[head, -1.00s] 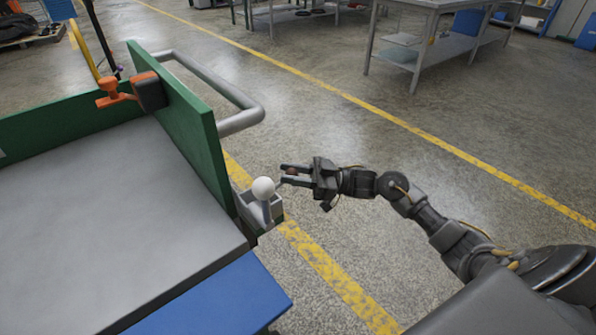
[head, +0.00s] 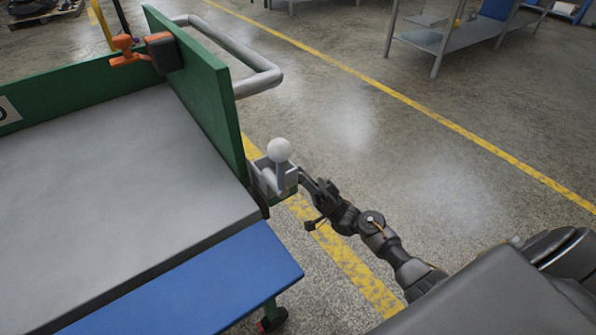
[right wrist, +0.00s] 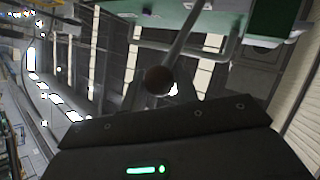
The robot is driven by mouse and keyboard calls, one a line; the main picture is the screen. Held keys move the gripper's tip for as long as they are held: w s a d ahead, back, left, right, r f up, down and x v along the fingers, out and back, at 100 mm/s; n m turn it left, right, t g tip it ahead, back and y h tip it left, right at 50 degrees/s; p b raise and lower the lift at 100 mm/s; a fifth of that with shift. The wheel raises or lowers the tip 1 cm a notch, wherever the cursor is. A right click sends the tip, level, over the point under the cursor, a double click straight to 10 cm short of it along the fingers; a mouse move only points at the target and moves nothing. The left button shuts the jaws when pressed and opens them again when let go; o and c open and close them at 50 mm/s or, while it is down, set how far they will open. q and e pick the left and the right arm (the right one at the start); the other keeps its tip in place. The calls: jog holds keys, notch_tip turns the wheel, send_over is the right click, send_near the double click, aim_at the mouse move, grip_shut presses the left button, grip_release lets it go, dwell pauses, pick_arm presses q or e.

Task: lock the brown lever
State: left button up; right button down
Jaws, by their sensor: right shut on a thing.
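The brown lever's round knob (right wrist: 157,80) shows in the right wrist view, at the end of a thin grey rod (right wrist: 186,35) that runs up to the green structure. My right gripper (right wrist: 158,88) is shut on this knob. In the head view my right gripper (head: 306,180) is beside the small grey lever box (head: 268,180) on the cart's side, and the brown knob is hidden there. A white-knobbed lever (head: 279,150) stands upright at the same box, just left of my fingers. My left gripper is out of view.
The cart has a grey top (head: 120,190), a green side panel (head: 205,95), a blue front edge (head: 200,285) and a grey tube handle (head: 255,75). An orange and black clamp-like part (head: 160,50) sits on the panel. Open floor lies to the right.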

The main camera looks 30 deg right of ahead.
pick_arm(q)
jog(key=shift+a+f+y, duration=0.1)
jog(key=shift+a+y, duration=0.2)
pick_arm(e)
jog(key=shift+s+a+f+m+t+h, duration=0.15)
jog(key=shift+f+m+t+h, duration=0.15)
jog(key=shift+m+t, duration=0.15)
jog(key=c, duration=1.1)
grip_release()
jog(key=shift+a, duration=0.1)
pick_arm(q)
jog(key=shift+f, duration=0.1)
pick_arm(e)
jog(key=shift+d+f, duration=0.15)
jog(key=shift+d, duration=0.05)
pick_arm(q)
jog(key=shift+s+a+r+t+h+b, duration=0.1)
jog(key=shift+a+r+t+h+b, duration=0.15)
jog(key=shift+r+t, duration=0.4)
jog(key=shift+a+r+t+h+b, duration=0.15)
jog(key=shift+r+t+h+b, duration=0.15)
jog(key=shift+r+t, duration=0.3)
pick_arm(e)
jog(key=v, duration=0.7)
